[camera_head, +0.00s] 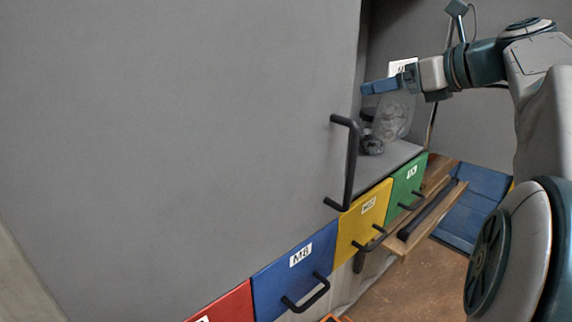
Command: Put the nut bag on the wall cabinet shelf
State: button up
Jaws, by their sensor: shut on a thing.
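My gripper (382,86) reaches in from the right, level, at the opening of the grey wall cabinet. It is shut on the top of the nut bag (395,115), a clear see-through bag with small grey contents. The bag hangs below the fingers, above or close to the grey cabinet shelf (403,153); I cannot tell whether its bottom touches. Small dark items (371,145) stand beside the bag on the left, partly hidden behind the cabinet door.
The large grey cabinet door (190,130) with its black handle (350,165) fills the left. Red (228,304), blue (295,268), yellow (362,222) and green (407,186) drawers with black handles run below. A wooden ledge (422,230) and blue surface (468,208) lie at right.

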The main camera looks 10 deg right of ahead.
aim_at(377, 118)
jog(key=w+a+f, duration=0.8)
jog(key=a+f, duration=0.1)
jog(key=f, duration=0.2)
jog(key=shift+b, duration=0.35)
jog(key=shift+f, duration=0.2)
jog(key=o, duration=1.2)
jog(key=v, duration=1.2)
jog(key=shift+s+r+b, duration=0.15)
jog(key=shift+b, duration=0.2)
